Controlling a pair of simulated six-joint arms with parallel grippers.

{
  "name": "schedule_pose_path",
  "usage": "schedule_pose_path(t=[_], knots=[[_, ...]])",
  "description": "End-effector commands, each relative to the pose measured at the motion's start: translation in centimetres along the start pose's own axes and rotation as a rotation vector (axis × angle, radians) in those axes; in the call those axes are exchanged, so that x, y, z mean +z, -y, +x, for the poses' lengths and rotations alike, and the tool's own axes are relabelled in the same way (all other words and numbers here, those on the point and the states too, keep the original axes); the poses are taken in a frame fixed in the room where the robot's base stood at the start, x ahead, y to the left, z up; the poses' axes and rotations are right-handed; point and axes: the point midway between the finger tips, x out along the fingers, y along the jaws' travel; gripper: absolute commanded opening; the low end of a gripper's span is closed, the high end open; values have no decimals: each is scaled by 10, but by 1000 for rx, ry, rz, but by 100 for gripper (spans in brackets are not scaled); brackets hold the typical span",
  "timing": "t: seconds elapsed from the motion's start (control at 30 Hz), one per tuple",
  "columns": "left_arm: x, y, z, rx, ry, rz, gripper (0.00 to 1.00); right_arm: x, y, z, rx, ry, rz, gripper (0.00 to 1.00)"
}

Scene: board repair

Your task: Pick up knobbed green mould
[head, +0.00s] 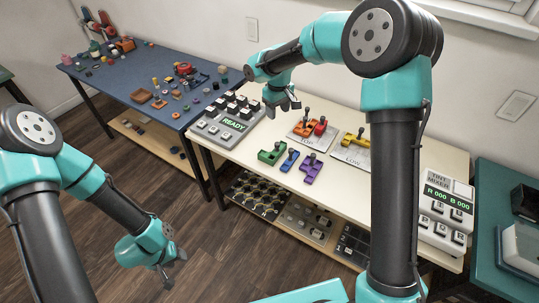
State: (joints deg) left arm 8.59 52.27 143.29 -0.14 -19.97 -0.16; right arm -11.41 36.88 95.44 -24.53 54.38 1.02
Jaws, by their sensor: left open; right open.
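The knobbed green mould (270,156) lies on the cream table (228,158), left of a blue mould (290,160) and a purple mould (311,174). Its dark knob stands up at its right end. My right gripper (283,108) is open and empty above the table, behind the green mould and apart from it. My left gripper (174,275) is open and empty, low over the floor in front of the table, well away from the moulds.
An orange mould (301,129) and a red one (321,127) sit on one grey plate, a yellow one (354,140) on another. A READY keypad (226,121) stands left, a tint mixer (446,210) right. Table room in front of the green mould is clear.

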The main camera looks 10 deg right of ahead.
Motion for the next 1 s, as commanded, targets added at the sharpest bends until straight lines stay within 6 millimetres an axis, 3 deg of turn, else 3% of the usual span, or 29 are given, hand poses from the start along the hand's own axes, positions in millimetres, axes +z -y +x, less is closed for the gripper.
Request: schedule_pose_path(t=[0.27,0.8,1.0], knots=[[0,0,0,0,0,0,43,0,0,11,-1,2,0,53],[0,0,0,0,0,0,43,1,0,100,-3,4,0,53],[0,0,0,0,0,0,43,0,0,122,-2,1,1,53]])
